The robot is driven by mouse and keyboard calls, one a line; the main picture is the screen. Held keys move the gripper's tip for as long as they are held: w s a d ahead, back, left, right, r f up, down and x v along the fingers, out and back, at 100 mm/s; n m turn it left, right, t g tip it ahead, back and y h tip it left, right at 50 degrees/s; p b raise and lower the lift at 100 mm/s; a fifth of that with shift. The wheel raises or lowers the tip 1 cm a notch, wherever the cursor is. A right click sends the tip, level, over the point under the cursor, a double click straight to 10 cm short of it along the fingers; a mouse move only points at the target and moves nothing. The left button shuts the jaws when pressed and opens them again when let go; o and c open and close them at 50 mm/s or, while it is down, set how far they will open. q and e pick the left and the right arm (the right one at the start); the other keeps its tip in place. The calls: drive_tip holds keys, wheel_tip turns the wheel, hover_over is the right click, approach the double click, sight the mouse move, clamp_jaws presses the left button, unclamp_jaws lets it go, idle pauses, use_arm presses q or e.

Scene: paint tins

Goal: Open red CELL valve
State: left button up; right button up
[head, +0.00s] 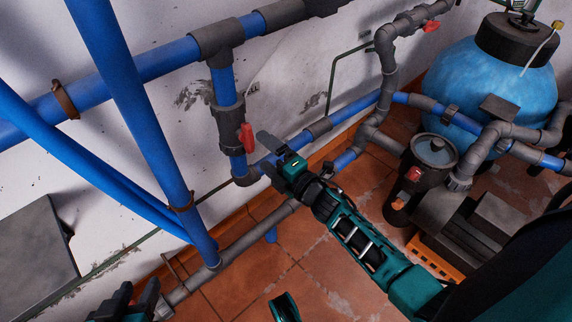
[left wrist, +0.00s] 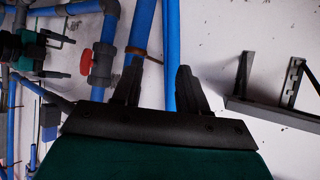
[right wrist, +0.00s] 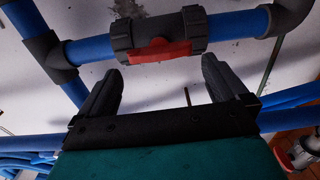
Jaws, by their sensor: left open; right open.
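The red valve handle (head: 246,136) is on a dark grey valve body (head: 228,125) in a vertical blue pipe, beside partly hidden wall lettering ending in "LL" (head: 253,88). The handle lies along the pipe in the right wrist view (right wrist: 160,51) and also shows in the left wrist view (left wrist: 86,62). My right gripper (head: 266,158) is open and empty, just right of and below the handle. In the right wrist view the handle is ahead, between the spread fingers (right wrist: 162,70), apart from them. My left gripper (head: 135,298) is open and empty at the lower left, away from the valve.
Blue pipes (head: 130,90) cross the left side, between my left gripper and the valve. Another red handle (head: 431,26) is on grey piping at the upper right. A blue tank (head: 480,80) and a pump (head: 435,155) stand at right. A grey panel (head: 35,255) is at left.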

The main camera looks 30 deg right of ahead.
use_arm(q)
drive_tip(key=shift+s+a+p, duration=0.15)
drive_tip(key=shift+a+p, duration=0.2)
drive_tip(key=shift+p, duration=0.2)
use_arm(e)
drive_tip(key=v, duration=0.7)
drive_tip(key=shift+s+r, duration=0.1)
drive_tip(key=shift+s, duration=0.1)
drive_tip(key=s+a+r+m+g+h+p, duration=0.15)
drive_tip(key=s+a+m+g, duration=0.6)
drive_tip(key=s+m, duration=0.8)
use_arm(q)
drive_tip(key=s+a+r+p, duration=0.1)
drive_tip(key=a+r+p, duration=0.1)
drive_tip(key=r+p, duration=0.4)
drive_tip(key=s+a+r+y+p, duration=0.1)
drive_tip(key=r+p, duration=0.6)
drive_tip(key=p, duration=0.4)
drive_tip(key=shift+a+y, duration=0.3)
drive_tip(key=shift+a, duration=0.05)
use_arm(e)
drive_tip(key=w+d+r+m+h, duration=0.1)
drive_tip(key=d+r+m, duration=0.2)
drive_tip(key=r, duration=0.8)
drive_tip(key=shift+w+r+t, duration=0.3)
drive_tip(key=shift+r+t, duration=0.1)
drive_tip(key=shift+t, duration=0.05)
